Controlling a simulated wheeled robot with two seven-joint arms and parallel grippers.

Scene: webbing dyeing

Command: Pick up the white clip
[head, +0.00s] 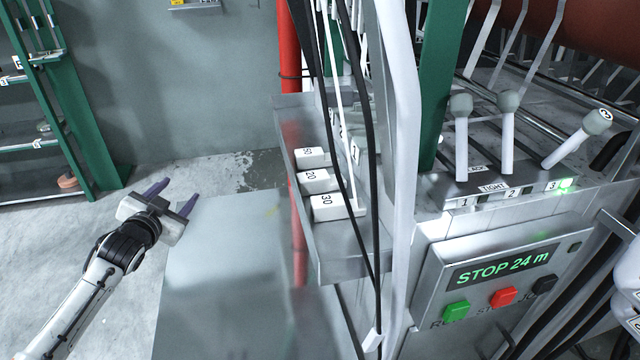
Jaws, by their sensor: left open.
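A small white piece (372,340) sits at the lower end of the thin black cables, near the bottom middle of the head view. It may be the white clip, but it is too small to be sure. My left gripper (171,196) is at the left, with its two purple fingers apart and nothing between them. It is over the grey floor, well to the left of the white piece and apart from it. My right gripper is not in the picture.
White blocks marked 50, 20 and 30 (336,207) sit in a metal tray (345,262). A control panel (497,282) reads "STOP 24 m", below three levers (507,145). A red pipe (289,60) and green shelf rack (85,120) stand behind. Black cables hang before the tray.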

